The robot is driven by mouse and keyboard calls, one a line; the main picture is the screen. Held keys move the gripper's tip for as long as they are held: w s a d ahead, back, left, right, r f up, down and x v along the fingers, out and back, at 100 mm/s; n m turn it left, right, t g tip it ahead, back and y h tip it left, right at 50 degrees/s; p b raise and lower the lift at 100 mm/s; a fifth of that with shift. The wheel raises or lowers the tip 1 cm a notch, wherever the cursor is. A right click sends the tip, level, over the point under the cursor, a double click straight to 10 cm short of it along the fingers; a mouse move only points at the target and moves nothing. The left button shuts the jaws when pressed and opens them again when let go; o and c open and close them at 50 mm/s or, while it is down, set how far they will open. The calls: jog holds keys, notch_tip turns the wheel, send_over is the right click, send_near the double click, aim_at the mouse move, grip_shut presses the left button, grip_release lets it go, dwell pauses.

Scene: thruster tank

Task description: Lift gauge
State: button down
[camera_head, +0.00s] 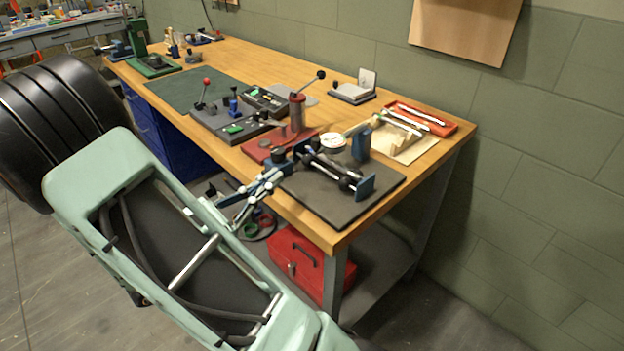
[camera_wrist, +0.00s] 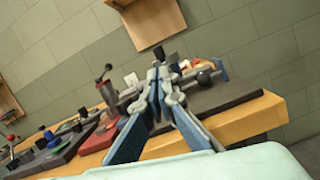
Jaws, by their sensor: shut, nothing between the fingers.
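The gauge (camera_head: 333,140), with a round white dial face, sits toward the back of a dark mat (camera_head: 330,205) on the wooden bench, behind a blue stand with dark rods (camera_head: 335,172). My gripper (camera_head: 279,172) is at the front left edge of that mat, left of and nearer than the gauge, apart from it. In the wrist view my gripper (camera_wrist: 162,75) shows its blue-padded fingers coming together at the tips, shut and empty. I cannot clearly make out the gauge there; the fingers cover part of the stand area.
A red-based press (camera_head: 295,115) stands left of the mat. A red tray with wrenches (camera_head: 425,118) and a wooden rack (camera_head: 400,140) lie behind right. A blue block (camera_head: 361,143) stands right of the gauge. A red toolbox (camera_head: 300,262) is under the bench.

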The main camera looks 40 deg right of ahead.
notch_tip(320, 180, down, 4)
jog(key=shift+s+f+n+b, duration=0.15)
jog(key=shift+n+b, duration=0.35)
jog(key=shift+n, duration=0.7)
jog(key=shift+d, duration=0.1)
jog(key=b+x, duration=0.1)
jog(key=x, duration=0.9)
jog(key=shift+r+p, duration=0.3)
